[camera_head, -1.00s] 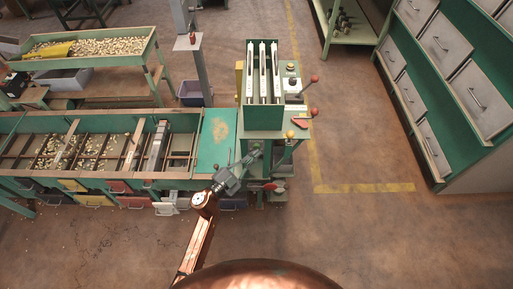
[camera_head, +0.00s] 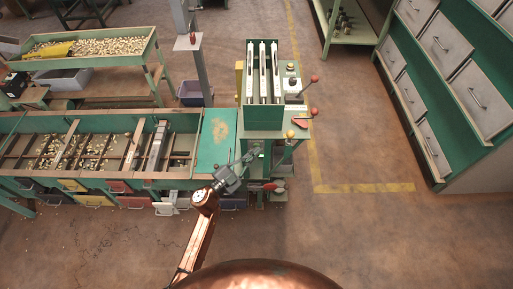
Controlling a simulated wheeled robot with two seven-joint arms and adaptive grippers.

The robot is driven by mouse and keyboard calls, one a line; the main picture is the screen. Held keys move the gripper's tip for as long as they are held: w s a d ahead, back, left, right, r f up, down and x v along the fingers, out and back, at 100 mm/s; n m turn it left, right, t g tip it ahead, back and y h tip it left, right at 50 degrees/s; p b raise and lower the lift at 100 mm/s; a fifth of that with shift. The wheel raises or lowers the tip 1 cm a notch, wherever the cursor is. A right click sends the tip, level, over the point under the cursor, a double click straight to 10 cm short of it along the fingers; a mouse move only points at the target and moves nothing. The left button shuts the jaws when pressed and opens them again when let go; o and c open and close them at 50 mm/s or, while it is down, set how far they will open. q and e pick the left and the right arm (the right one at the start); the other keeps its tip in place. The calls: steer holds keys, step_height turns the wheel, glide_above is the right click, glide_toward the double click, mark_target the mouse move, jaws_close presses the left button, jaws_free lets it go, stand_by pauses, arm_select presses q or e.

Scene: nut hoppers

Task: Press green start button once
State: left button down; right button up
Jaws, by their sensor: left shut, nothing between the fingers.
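A small bright green button (camera_head: 261,155) shows on the front of the green machine (camera_head: 262,118), below its panel of upright slots. My left gripper (camera_head: 250,161) is just left of and below the button, with its fingertips shut and empty. A small gap seems to lie between the fingertips and the button; exact contact is too small to tell. My right gripper is not in view.
Left of the machine is a long green hopper bench (camera_head: 90,147) with nuts and coloured drawers. Red-knobbed levers (camera_head: 314,79) stick out at the machine's right. A drawer cabinet (camera_head: 455,75) stands at the far right. The floor in front is clear.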

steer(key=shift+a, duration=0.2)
arm_select(q)
steer(key=shift+s+p, duration=0.55)
steer(key=shift+s, duration=0.3)
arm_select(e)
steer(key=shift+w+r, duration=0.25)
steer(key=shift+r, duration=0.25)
